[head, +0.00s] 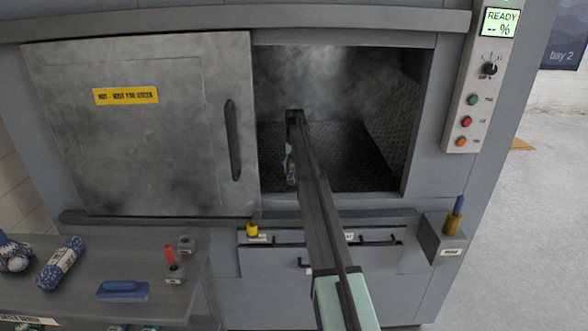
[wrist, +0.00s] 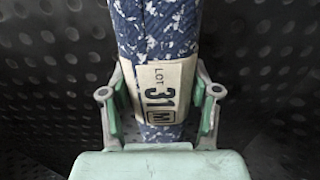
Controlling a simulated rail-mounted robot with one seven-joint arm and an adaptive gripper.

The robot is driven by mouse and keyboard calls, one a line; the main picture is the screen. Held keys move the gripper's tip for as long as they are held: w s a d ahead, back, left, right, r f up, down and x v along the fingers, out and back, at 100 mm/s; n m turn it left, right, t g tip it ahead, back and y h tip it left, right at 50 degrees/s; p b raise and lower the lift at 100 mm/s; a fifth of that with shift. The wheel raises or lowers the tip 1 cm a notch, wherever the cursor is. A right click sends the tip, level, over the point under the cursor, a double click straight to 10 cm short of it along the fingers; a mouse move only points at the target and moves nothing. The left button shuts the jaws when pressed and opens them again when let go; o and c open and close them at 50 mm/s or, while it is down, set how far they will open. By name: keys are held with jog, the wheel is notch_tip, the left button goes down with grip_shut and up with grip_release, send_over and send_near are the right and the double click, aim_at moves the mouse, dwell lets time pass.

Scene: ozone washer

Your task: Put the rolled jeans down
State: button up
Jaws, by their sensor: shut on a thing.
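My gripper (wrist: 160,108) is shut on the rolled jeans (wrist: 155,35) in the wrist view. The roll is dark blue with white flecks and has a pale band (wrist: 162,90) marked "LOT 31 M". The jaws close on its two sides at the band. In the head view my arm reaches through the open right side of the washer, and the jeans (head: 291,172) show small, partly hidden by the arm, inside the chamber (head: 370,172). The chamber floor is dark, dimpled metal. I cannot tell whether the roll touches it.
The sliding door (head: 140,150) covers the left side of the opening. A control panel (head: 480,90) at right reads "READY". Haze hangs in the chamber.

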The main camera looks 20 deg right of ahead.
jog(key=shift+f, duration=0.6)
jog(key=o, duration=1.5)
jog(key=shift+f, duration=0.1)
jog(key=shift+c, duration=0.2)
notch_tip(320, 180, up, 12)
jog(key=b, duration=0.3)
